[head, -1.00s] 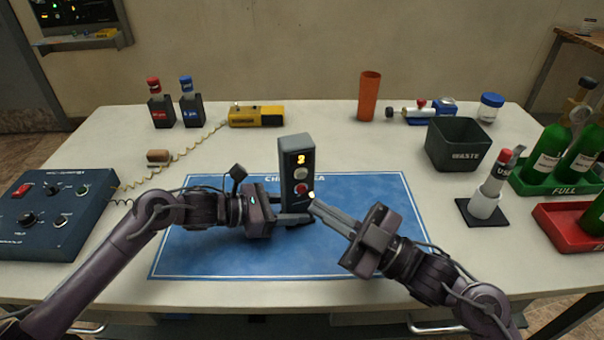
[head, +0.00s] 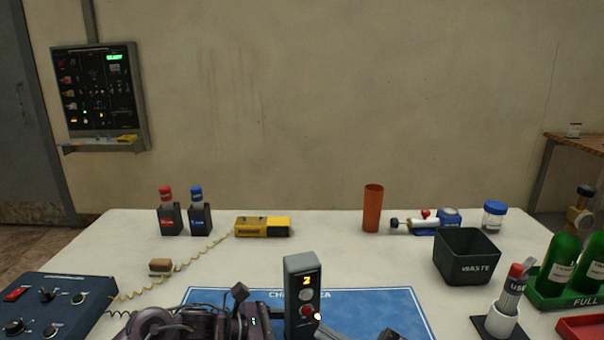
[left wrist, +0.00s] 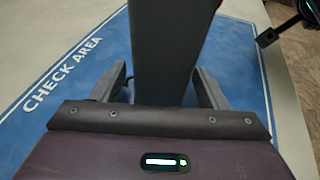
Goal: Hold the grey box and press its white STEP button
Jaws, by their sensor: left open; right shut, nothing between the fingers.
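The grey box (head: 303,285) stands upright on the blue check-area mat (head: 370,298), its lit yellow digit near the top. Below the digit are a white button (head: 306,295) and a red one (head: 306,311). In the left wrist view, my left gripper (left wrist: 160,80) is open, with a finger on either side of the box; the box's lower part hides where they end. My right gripper (head: 319,317) is shut and empty, its tips at the right edge of the box's front, low by the red button. I cannot tell whether they touch it.
A blue control box (head: 50,298) is at the left. A yellow device (head: 263,227), an orange cup (head: 373,208) and a waste bin (head: 467,257) stand farther back. Green bottles (head: 560,262) are at the right. The table between box and cup is clear.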

